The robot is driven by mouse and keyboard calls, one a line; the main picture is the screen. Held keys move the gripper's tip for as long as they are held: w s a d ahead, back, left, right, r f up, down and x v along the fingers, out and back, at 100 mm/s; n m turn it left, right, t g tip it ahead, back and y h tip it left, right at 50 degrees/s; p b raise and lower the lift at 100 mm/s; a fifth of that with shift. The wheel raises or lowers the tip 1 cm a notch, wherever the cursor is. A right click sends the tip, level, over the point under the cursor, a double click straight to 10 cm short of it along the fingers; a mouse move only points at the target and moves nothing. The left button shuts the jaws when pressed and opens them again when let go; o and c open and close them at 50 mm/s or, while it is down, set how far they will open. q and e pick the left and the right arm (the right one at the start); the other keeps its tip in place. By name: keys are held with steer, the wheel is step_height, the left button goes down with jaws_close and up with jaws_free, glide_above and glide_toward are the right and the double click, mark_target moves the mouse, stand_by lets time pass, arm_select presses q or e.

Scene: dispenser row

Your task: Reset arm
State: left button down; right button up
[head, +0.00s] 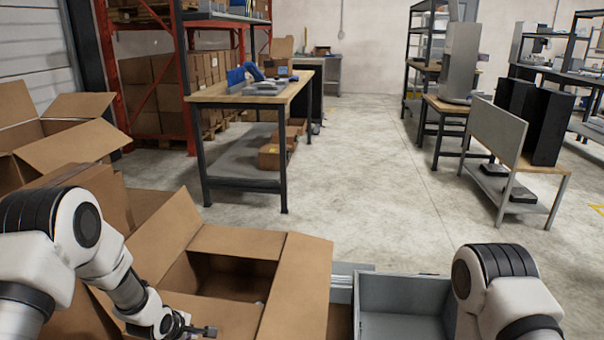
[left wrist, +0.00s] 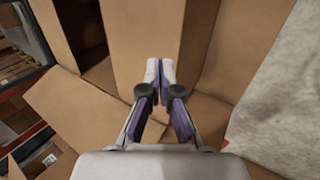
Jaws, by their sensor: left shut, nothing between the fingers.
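My left arm comes in from the left in the head view, and its gripper (head: 208,331) is low over the open cardboard box (head: 305,283). In the left wrist view my left gripper (left wrist: 160,72) is shut, its two fingertips together with nothing between them. Cardboard flaps lie behind the fingers there. I cannot tell whether the fingers touch the cardboard. My right arm shows at the bottom right of the head view, bent, with its gripper out of the picture.
A grey bin (head: 405,295) stands right of the open box. More open cartons (head: 75,140) crowd the left side. A workbench (head: 250,90) stands further back. The concrete floor (head: 370,190) in the middle is clear. A low table with a grey panel (head: 497,128) is at right.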

arm_select(q)
steer(key=s+d+f+m+g, duration=0.1)
steer(key=s+d+f+g, duration=0.1)
steer(key=s+f, duration=0.6)
steer(key=s+d+f+m+g, duration=0.1)
steer(key=s+f+g, duration=0.25)
steer(key=s, duration=0.85)
steer(key=s+m+g, duration=0.1)
steer(key=s+m, duration=0.4)
steer(key=s, duration=0.7)
steer(key=s+r+m, duration=0.2)
steer(key=s+m, duration=0.3)
steer(key=m, duration=0.1)
step_height(320, 180, up, 20)
steer(key=m+p, duration=0.3)
steer(key=p, duration=1.8)
steer(key=shift+w+a+r+y, duration=0.2)
steer(key=shift+w+r+y, duration=0.05)
steer(key=shift+w+y, duration=0.15)
arm_select(e)
step_height(320, 180, up, 21)
steer(key=shift+w, duration=0.4)
arm_select(q)
steer(key=shift+s, duration=0.1)
